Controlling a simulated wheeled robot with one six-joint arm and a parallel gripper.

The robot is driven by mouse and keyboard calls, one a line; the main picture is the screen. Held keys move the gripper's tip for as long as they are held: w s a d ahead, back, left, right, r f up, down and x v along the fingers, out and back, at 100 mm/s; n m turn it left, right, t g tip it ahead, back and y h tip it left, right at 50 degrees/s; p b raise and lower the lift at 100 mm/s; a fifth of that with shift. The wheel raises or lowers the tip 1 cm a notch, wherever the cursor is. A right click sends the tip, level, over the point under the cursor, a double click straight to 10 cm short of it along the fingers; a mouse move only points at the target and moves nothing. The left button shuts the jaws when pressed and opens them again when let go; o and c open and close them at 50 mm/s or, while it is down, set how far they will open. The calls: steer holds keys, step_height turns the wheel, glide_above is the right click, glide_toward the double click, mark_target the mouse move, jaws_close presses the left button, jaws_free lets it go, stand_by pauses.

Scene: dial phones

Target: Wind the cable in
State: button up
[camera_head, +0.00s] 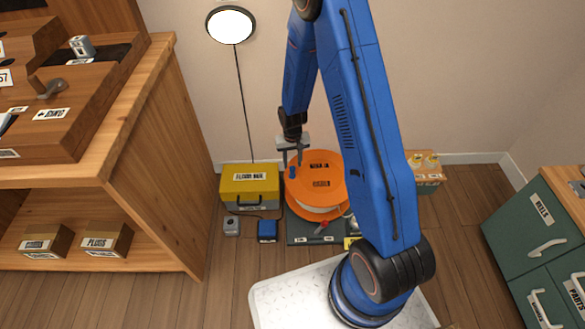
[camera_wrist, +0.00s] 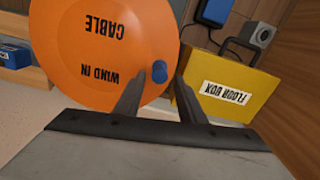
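The orange cable reel (camera_head: 322,178) sits low near the back wall, with pale cable showing under its disc. Its face reads "WIND IN" and "CABLE", upside down in the wrist view (camera_wrist: 85,50). A blue crank knob (camera_head: 292,170) stands near the disc's rim. My gripper (camera_head: 292,159) is over that side of the reel. In the wrist view, its two fingers are apart and the knob (camera_wrist: 159,71) shows between and just beyond the tips. I cannot tell whether they touch it. The yellow box labelled "FLOOR BOX" (camera_head: 249,188) stands left of the reel.
A grey base (camera_head: 300,239) lies under the reel. A blue box (camera_head: 267,231) and small grey box (camera_head: 231,226) stand on the floor in front of the yellow box. A wooden shelf unit (camera_head: 150,160) is at left, green drawers (camera_head: 540,230) at right.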

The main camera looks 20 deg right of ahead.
step_height(320, 180, up, 11)
steer(key=shift+r, duration=0.2)
stand_by(0.3)
stand_by(0.3)
steer(key=s+d+r+t, duration=0.1)
steer(key=s+r, duration=0.5)
steer(key=r, duration=0.5)
steer(key=s+d+r+t, duration=0.1)
steer(key=s+r, duration=0.4)
steer(key=r, duration=0.6)
steer(key=s+r+t, duration=0.1)
steer(key=s+r, duration=0.5)
steer(key=s, duration=0.5)
steer(key=s+d+r+n+t, duration=0.1)
steer(key=s+r, duration=0.4)
steer(key=s, duration=0.7)
steer(key=shift+s+d+r+n+t, duration=0.25)
steer(key=shift+r+n+t, duration=0.05)
steer(key=shift+r+t, duration=0.1)
